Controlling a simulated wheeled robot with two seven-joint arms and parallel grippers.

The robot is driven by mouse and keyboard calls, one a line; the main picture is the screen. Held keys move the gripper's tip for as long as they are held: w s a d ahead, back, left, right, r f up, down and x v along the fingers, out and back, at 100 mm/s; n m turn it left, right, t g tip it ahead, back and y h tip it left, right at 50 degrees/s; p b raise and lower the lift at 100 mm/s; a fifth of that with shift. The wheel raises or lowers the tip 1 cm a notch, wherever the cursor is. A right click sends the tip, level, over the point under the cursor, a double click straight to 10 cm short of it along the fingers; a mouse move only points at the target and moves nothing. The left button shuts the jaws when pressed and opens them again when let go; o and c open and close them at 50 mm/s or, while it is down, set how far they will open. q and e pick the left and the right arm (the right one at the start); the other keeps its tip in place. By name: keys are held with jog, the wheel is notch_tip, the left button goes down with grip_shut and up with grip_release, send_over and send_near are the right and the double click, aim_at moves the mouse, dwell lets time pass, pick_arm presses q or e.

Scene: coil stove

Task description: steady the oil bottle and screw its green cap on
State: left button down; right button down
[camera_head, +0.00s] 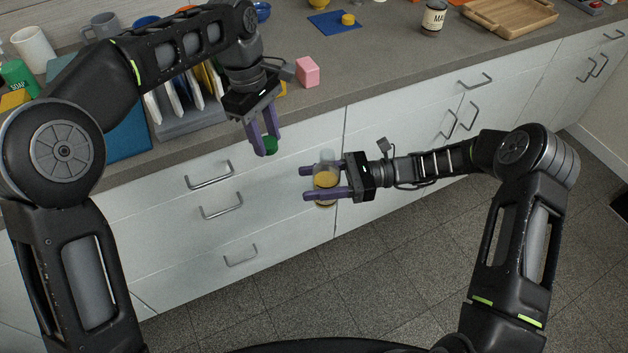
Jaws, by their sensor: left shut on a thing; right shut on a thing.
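The oil bottle (326,179) is clear with yellow oil inside and stands about upright in the air in front of the drawers. My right gripper (322,183) is shut on it from the right, one finger on each side. The bottle's top shows no cap. The green cap (270,145) is between the fingertips of my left gripper (265,147), which is shut on it and points down. The cap is up and to the left of the bottle in the picture, apart from it.
The counter (370,70) runs behind, above white drawers with handles (209,175). On it are a pink block (307,71), a plate rack (190,120), a blue mat (334,23), a labelled can (433,18) and a wooden tray (510,14). The space around the bottle is clear.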

aim_at(326, 179)
pick_arm(q)
jog(key=s+d+r+n, duration=0.1)
jog(key=d+r+n, duration=0.2)
jog(key=d+n, duration=0.1)
jog(key=s+d+r+n+t, duration=0.1)
jog(key=s+d+r+n, duration=0.1)
jog(key=d, duration=0.5)
jog(key=shift+s+d+r+n, duration=0.15)
jog(key=shift+d+r+n, duration=0.15)
jog(key=shift+r+n, duration=0.65)
jog(key=shift+f, duration=0.25)
jog(key=shift+f, duration=2)
jog(key=shift+f, duration=0.85)
jog(key=shift+f, duration=0.6)
